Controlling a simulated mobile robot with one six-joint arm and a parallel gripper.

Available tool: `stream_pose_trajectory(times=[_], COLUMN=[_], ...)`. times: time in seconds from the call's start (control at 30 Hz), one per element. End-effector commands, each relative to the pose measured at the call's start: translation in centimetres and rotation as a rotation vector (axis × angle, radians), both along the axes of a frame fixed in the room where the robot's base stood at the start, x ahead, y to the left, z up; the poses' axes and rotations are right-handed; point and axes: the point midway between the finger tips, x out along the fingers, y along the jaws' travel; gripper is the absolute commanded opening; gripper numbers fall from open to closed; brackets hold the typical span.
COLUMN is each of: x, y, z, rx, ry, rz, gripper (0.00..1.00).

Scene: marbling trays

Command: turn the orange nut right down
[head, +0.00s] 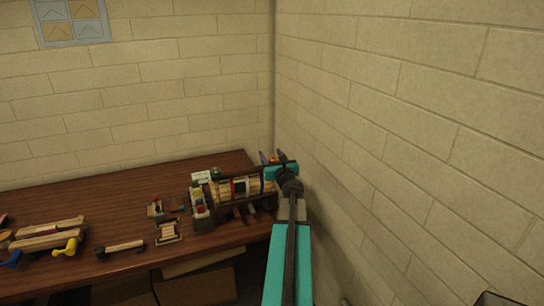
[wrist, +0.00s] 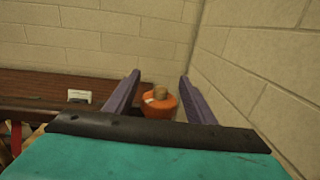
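The orange nut (wrist: 157,104) shows between my fingers in the wrist view, with a pale mark on its top left and a brownish stub (wrist: 160,92) at its centre. In the head view a small bit of orange (head: 273,160) shows between the fingers. My gripper (wrist: 160,76) has two purple fingers standing well apart. The nut looks nearer the left finger, with a gap to the right finger. My gripper also shows in the head view (head: 271,156) at the bench's back right corner. The nut's lower part is hidden behind my gripper body.
The brown bench (head: 110,192) runs left. A wooden rack (head: 240,187) with several coloured items stands beside my gripper. A small wooden frame (head: 168,232) and a yellow-ended tool (head: 66,248) lie further left. The right block wall (head: 400,130) is close to my gripper.

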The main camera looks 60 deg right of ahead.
Motion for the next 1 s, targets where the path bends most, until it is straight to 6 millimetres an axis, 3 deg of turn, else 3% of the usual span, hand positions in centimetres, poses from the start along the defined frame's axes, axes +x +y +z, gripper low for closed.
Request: stream_pose_trajectory(times=[0.03,0.23,0.27,1.0], x=[-0.01,-0.03,-0.40,-0.35], y=[0.01,-0.02,-0.71,-0.24], z=[0.00,0.01,0.01,0.00], rx=[0.000,0.000,0.000,0.001], ry=[0.000,0.000,0.000,0.001], rz=[0.000,-0.001,-0.006,0.012], gripper=[0.41,0.10,0.10,0.10])
